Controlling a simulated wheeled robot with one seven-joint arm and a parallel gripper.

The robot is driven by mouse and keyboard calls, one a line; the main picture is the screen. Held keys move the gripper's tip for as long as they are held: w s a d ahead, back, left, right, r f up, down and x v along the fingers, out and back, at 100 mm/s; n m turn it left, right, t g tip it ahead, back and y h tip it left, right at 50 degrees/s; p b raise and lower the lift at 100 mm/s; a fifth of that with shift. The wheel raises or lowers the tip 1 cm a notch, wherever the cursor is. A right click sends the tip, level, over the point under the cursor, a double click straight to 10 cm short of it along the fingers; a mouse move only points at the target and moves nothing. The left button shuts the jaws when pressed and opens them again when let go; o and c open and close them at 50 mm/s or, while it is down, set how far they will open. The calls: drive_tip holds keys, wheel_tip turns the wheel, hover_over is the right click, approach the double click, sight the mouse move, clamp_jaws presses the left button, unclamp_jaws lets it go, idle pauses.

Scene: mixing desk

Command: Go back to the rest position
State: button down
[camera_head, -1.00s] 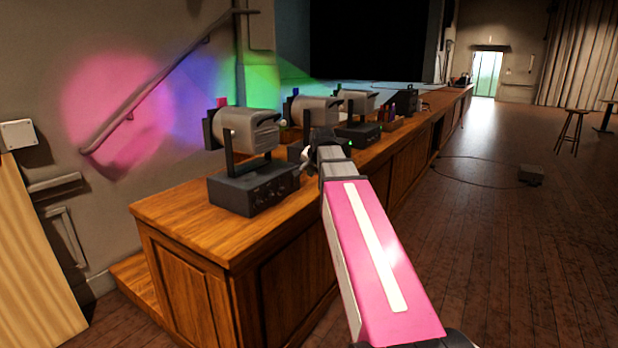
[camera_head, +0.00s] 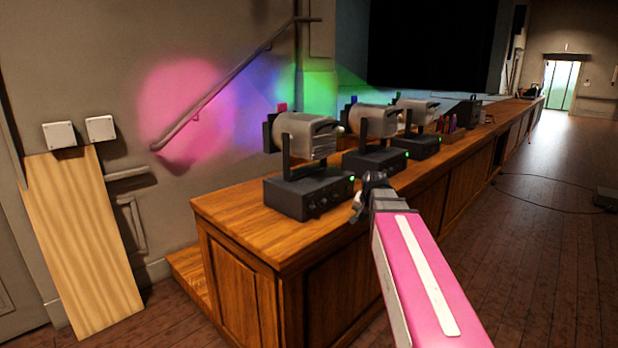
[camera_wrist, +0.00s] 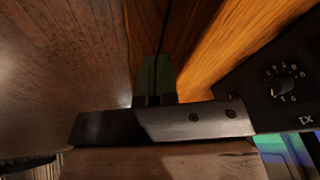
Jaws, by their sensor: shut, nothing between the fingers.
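My gripper (camera_head: 362,197) is shut and empty, at the end of my pink arm. In the head view it appears in front of the wooden desk's front edge, to the right of the nearest lamp's black base. In the wrist view its fingers (camera_wrist: 155,80) are together, with the desk's edge and front side beyond them. The wooden desk (camera_head: 235,222) carries a row of three grey spotlights: the nearest (camera_head: 305,135), the middle one (camera_head: 370,118) and the far one (camera_head: 416,111). They throw pink, blue and green light on the wall.
A black base with a knob (camera_wrist: 284,88) is close at the right of the wrist view. Farther along the desk are small coloured items (camera_head: 450,122) and a black box (camera_head: 468,107). A wooden board (camera_head: 85,240) leans at the left wall. The floor right of the desk (camera_head: 530,260) is mostly open, with a cable.

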drive_tip(key=s+a+f+n+g, duration=0.1)
drive_tip(key=s+f+n+g, duration=0.1)
drive_tip(key=s+f, duration=0.6)
drive_tip(key=s+a+f+n+g, duration=0.1)
drive_tip(key=s+f+n+g, duration=0.2)
drive_tip(key=s+f, duration=0.6)
wheel_tip(320, 180, down, 6)
drive_tip(key=shift+s+a+f+n+h, duration=0.1)
drive_tip(key=shift+s+a+n+h, duration=0.1)
drive_tip(key=shift+s+n+h, duration=0.1)
